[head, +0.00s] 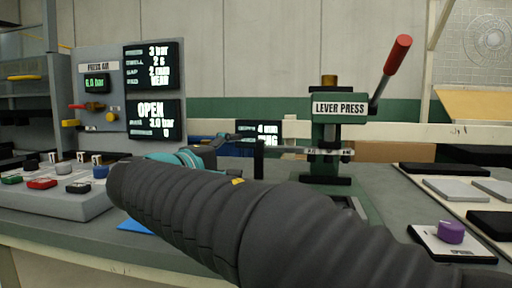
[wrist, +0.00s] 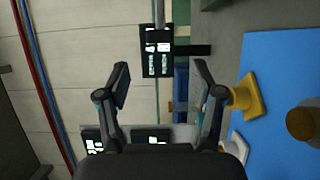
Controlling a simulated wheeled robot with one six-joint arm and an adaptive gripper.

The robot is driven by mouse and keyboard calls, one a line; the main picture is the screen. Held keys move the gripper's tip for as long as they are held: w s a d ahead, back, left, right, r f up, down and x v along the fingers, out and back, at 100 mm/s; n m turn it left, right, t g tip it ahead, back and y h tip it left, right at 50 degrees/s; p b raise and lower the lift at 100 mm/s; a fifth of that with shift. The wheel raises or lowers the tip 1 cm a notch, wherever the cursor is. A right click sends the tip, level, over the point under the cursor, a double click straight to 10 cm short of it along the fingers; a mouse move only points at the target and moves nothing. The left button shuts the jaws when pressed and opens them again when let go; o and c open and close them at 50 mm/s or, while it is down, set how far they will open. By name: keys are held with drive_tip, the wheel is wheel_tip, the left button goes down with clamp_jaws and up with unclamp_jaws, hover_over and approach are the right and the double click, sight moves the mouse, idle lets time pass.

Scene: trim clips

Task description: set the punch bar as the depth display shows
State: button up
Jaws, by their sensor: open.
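The green lever press (head: 325,130) stands right of centre in the head view, with a red-handled lever (head: 397,55) raised up to the right. A pale marked bar (head: 322,150) crosses its front low down; I cannot tell if this is the punch bar. A small dark display (head: 268,130) left of the press reads "4 mm" on one line; a black post and my arm hide part of it. A dark display (wrist: 158,52) also shows in the wrist view, too small to read. My gripper (wrist: 160,75) is open with nothing between its fingers; my arm mostly hides it in the head view.
A console with two lit displays (head: 152,66) stands at the left, behind a button box (head: 62,195). A blue mat (wrist: 285,60) carries a yellow cone-like piece (wrist: 243,92). Dark and grey pads and a purple knob (head: 450,231) lie at the right.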

sight(256, 149)
drive_tip(key=p+x, duration=0.1)
drive_tip(key=x, duration=1)
clamp_jaws()
